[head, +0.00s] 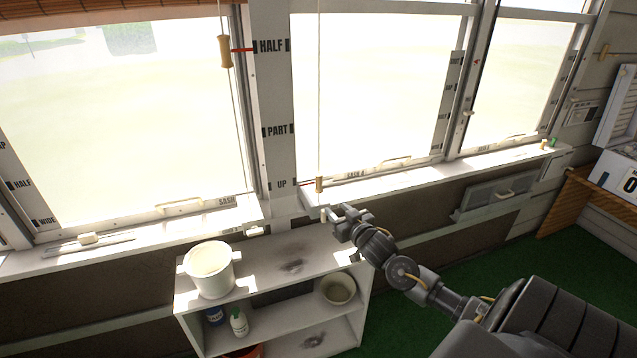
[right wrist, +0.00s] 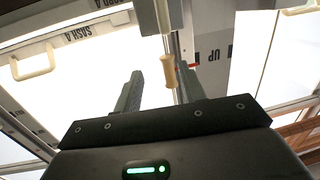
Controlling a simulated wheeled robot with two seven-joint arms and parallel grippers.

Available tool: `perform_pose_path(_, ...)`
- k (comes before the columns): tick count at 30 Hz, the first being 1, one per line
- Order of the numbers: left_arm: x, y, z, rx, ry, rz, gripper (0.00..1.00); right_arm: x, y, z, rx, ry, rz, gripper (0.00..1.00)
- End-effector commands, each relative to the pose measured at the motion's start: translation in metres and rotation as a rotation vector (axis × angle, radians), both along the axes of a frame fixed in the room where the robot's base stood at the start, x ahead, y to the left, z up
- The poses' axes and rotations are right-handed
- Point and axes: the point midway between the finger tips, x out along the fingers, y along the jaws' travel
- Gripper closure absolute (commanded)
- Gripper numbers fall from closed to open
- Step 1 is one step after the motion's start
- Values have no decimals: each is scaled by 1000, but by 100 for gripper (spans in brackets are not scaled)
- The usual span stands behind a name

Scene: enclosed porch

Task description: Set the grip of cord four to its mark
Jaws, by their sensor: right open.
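Two wooden cord grips hang in the head view, and no number shows on either. One grip (head: 319,184) hangs low on its cord beside the UP label (head: 280,184), level with a short red pointer. My right gripper (head: 346,212) is open, just below and right of the low grip. In the right wrist view, a grip (right wrist: 168,71) shows between the open fingers; I see no contact. My left gripper is out of view.
A shelf unit (head: 362,318) with a white bucket (head: 211,274) and a bowl (head: 338,289) stands below the window. The window sill (head: 400,170) runs close behind my right gripper. Green floor (head: 425,262) is clear at right.

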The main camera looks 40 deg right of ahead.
Motion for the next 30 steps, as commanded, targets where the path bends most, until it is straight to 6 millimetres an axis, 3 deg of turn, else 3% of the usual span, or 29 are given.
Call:
perform_pose_path(1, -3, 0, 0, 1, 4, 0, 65, 2, 3, 20, 1, -36, 11, 60)
perform_pose_path(3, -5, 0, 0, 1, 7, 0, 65, 3, 5, 37, 7, -65, 20, 60)
perform_pose_path(6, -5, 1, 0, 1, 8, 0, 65, 3, 6, 47, 10, -83, 24, 60)
perform_pose_path(14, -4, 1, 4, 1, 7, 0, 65, 19, 3, 48, 10, -83, 22, 60)
perform_pose_path(24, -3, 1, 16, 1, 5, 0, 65, 81, -8, 49, 10, -83, 22, 60)
perform_pose_path(30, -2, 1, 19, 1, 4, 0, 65, 103, -12, 47, 10, -82, 21, 60)
